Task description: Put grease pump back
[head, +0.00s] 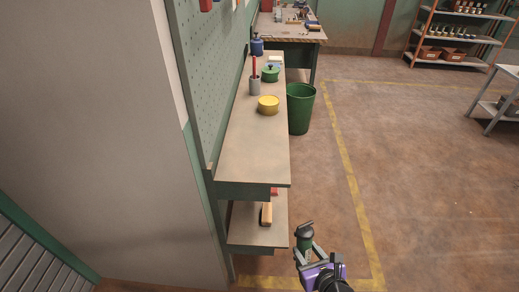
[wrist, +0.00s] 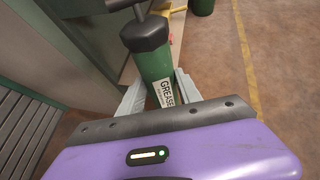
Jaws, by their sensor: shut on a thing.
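The grease pump (head: 305,241) is a green cylinder with a black cap and handle on top. In the wrist view the grease pump (wrist: 154,66) shows a white label reading "GREASE" and a black neck. My gripper (head: 308,254) is shut on the pump's body and holds it roughly upright above the floor, to the right of the workbench's lower shelf. In the wrist view my gripper (wrist: 160,92) has a grey finger on each side of the green body. The pump's lower end is hidden by my gripper.
The workbench top (head: 245,160) holds a yellow bowl (head: 268,105), a grey cup (head: 255,86) with a red stick, a green pot (head: 270,74) and a blue canister (head: 257,46). Its lower shelf (head: 252,237) holds a brush-like item (head: 266,213). A green bin (head: 300,108) stands beside it.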

